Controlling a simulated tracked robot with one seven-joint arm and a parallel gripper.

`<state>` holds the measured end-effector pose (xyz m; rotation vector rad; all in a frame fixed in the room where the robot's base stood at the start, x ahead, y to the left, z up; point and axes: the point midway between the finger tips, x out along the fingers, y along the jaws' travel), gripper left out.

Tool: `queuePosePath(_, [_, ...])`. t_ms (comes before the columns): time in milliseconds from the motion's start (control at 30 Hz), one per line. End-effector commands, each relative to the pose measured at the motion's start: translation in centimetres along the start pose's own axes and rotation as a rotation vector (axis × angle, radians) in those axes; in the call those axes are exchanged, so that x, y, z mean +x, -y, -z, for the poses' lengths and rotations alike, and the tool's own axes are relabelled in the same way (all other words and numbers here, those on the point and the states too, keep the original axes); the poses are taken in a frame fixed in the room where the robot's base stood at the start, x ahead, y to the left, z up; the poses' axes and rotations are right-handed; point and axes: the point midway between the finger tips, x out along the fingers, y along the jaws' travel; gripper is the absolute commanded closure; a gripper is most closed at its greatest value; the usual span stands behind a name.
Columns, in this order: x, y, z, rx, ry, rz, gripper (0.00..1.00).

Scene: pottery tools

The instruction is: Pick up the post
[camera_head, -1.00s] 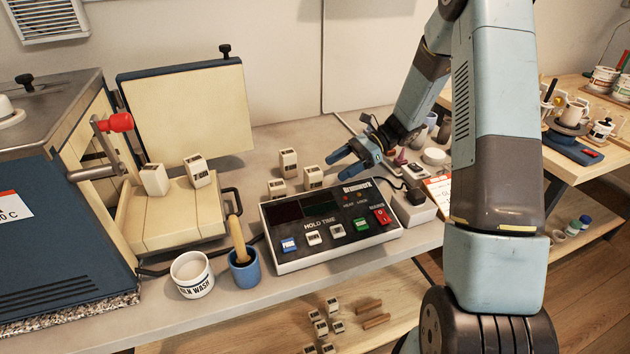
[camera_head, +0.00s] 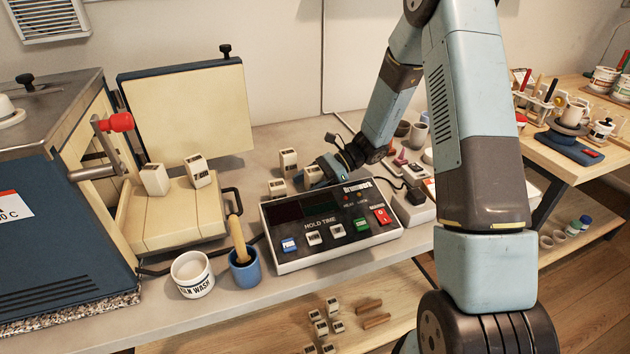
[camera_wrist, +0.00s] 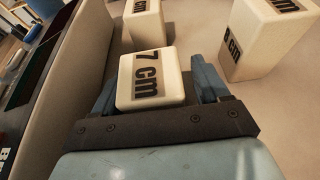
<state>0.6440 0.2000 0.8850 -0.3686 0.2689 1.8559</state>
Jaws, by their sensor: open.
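A cream post marked "7 cm" (camera_wrist: 140,80) stands between the two fingers of my gripper (camera_wrist: 155,88) in the wrist view. The fingers are open on either side of it; whether they touch it I cannot tell. In the head view my gripper (camera_head: 316,174) is behind the control box and partly covers this post (camera_head: 309,181). Two similar posts stand close by: one beyond the fingertips (camera_wrist: 143,24), also in the head view (camera_head: 277,188), and one to the right in the wrist view (camera_wrist: 258,42), also in the head view (camera_head: 288,162).
The control box (camera_head: 335,250) stands just in front of my gripper. Two more posts (camera_head: 154,179) (camera_head: 199,170) stand on the kiln door shelf at left. A white cup (camera_head: 192,278) and blue cup (camera_head: 244,272) are near the front edge. Several posts lie on the lower shelf.

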Motion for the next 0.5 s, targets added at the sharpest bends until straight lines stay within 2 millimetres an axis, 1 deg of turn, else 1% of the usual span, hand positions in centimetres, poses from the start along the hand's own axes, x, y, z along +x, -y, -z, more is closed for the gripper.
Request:
queuePosePath(200, [0.17,0.02,0.01,0.000,0.000,0.001,0.26])
queuePosePath(267, [0.16,0.01,0.01,0.000,0.000,0.001,0.30])
queuePosePath(500, [0.14,0.01,0.02,0.000,0.000,0.001,0.53])
